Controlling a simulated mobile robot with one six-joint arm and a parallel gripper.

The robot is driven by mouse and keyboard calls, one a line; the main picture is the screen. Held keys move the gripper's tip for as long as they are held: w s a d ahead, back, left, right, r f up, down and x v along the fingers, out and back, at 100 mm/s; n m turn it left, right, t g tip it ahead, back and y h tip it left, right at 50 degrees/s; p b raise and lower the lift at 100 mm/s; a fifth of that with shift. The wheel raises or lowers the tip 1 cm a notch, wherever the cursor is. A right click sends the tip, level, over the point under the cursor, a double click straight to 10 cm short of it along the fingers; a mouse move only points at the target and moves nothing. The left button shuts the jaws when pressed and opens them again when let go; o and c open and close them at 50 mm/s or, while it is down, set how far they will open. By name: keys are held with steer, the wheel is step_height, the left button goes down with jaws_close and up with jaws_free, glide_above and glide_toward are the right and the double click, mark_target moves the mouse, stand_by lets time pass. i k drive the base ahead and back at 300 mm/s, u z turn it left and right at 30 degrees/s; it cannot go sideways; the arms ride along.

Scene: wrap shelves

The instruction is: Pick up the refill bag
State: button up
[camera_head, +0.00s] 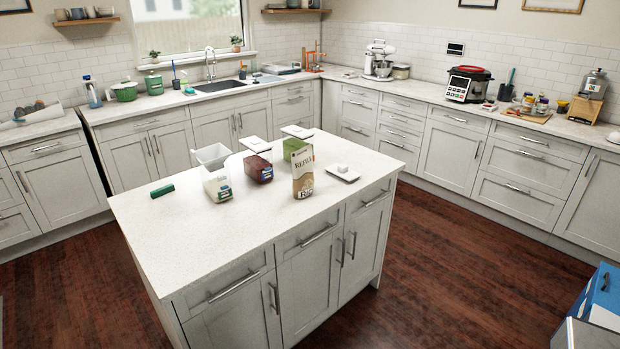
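The refill bag (303,171) stands upright on the white kitchen island, right of the middle of its top. A container with pale contents and a green label (217,186) stands further left. The island top (225,235) is bare in front of the bag. My gripper is not in view.
An open empty container (211,155) and two white lids (255,144) (297,131) lie behind. A small white dish (343,174) is right of the bag. A green object (162,190) lies at left. Dark wood floor (440,255) is free right of the island.

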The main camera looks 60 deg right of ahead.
mark_target(301, 160)
steer(key=u, duration=0.05)
steer(key=i, duration=0.95)
steer(key=z, duration=0.4)
